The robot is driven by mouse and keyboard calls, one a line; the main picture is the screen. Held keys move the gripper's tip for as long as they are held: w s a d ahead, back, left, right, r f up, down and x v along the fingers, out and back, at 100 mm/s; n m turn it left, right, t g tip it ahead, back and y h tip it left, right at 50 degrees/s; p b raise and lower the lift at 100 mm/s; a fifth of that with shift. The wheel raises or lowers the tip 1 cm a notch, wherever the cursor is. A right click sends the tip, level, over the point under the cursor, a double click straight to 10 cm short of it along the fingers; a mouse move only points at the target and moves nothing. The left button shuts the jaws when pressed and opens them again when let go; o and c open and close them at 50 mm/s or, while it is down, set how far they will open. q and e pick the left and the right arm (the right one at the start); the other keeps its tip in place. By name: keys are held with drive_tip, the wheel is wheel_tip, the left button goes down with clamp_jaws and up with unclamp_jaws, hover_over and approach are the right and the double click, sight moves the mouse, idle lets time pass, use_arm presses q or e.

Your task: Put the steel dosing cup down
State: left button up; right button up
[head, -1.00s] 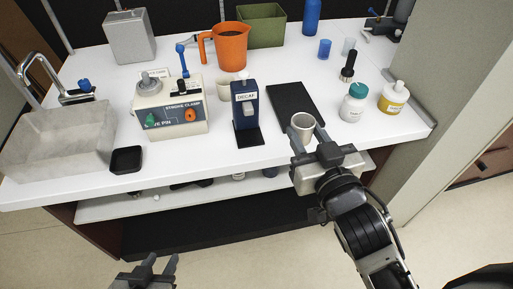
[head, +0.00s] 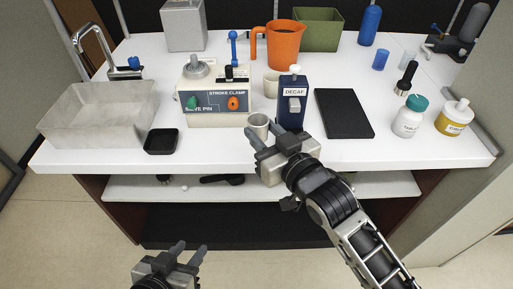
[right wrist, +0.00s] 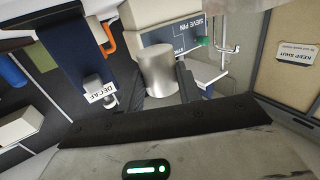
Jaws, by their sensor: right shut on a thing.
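The steel dosing cup (head: 258,122) is a small round metal cup, held upright between the fingers of my right gripper (head: 262,138). In the head view it is at the front of the white counter, left of the blue DECAF dispenser (head: 292,101). I cannot tell whether its base touches the counter. The cup (right wrist: 158,70) also shows in the right wrist view between the dark fingers. My left gripper (head: 188,250) is low in front of the counter, empty, with its fingers apart.
The machine with STROKE CLAMP lettering (head: 215,100) stands behind and left of the cup. A black square tray (head: 161,141) lies near the front edge. The mat is bare.

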drive_tip(key=shift+w+a+f, duration=0.35)
drive_tip(key=shift+w+f, duration=0.1)
drive_tip(key=shift+f, duration=0.15)
drive_tip(key=shift+w+a+f, duration=0.3)
drive_tip(key=shift+w+f, duration=0.1)
drive_tip(key=shift+f, duration=0.2)
wheel_tip(320, 180, down, 3)
drive_tip(key=shift+w+a+f+b, duration=0.1)
drive_tip(key=shift+w+b, duration=0.05)
drive_tip(key=shift+b, duration=0.3)
use_arm(q)
drive_tip(key=shift+d, duration=0.1)
use_arm(e)
drive_tip(key=shift+f, duration=0.15)
drive_tip(key=shift+f, duration=0.15)
drive_tip(key=o, duration=1)
drive_tip(key=shift+o, duration=0.2)
use_arm(q)
drive_tip(key=shift+w, duration=0.1)
